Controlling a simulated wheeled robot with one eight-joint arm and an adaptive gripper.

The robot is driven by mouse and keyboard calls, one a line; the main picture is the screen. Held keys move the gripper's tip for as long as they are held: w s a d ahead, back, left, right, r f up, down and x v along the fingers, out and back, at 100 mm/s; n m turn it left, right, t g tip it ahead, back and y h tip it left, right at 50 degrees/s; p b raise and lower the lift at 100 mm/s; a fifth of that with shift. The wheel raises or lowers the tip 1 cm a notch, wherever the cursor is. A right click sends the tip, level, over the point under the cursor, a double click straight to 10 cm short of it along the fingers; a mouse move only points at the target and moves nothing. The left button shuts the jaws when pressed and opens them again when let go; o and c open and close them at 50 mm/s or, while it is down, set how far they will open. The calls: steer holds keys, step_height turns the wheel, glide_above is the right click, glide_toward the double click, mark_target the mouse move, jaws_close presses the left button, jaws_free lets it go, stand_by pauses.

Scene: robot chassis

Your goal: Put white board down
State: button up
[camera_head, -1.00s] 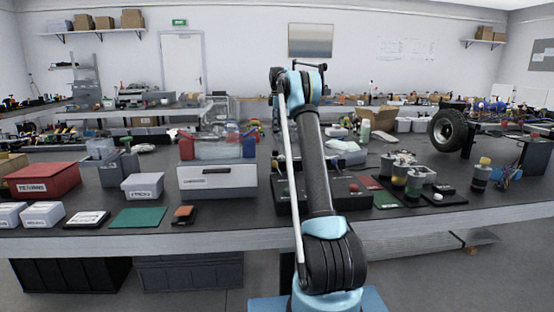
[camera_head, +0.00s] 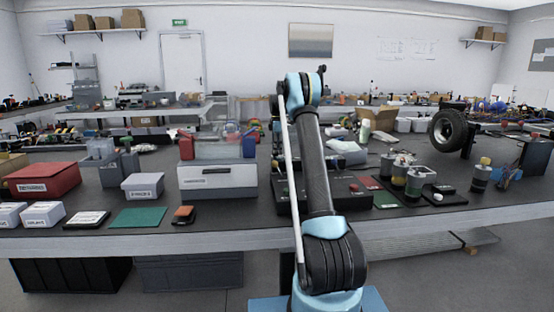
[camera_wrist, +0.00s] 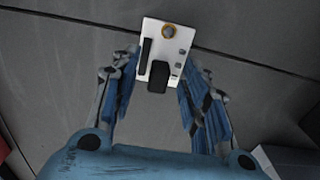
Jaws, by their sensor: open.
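The white board (camera_wrist: 183,38) shows in the wrist view as a small white plate with a brass ring near its far edge, black parts and small dark marks. It is over a grey surface; I cannot tell whether it touches it. My gripper (camera_wrist: 162,72) is open, with one blue-grey finger on each side of the board's near part. Whether a fingertip still touches the board is not clear. In the head view my arm hides the gripper, and I cannot make out the board there.
The grey surface (camera_wrist: 60,90) around the board is mostly bare, with seam lines. A dark box-like object with a pale edge (camera_wrist: 265,160) is at the lower right. In the head view the workbench (camera_head: 100,236) holds a red box (camera_head: 42,180), a green mat (camera_head: 138,218) and a wheel (camera_head: 448,130).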

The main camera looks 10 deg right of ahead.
steer(key=shift+f, duration=1.05)
jaws_close()
steer(key=shift+r, duration=0.1)
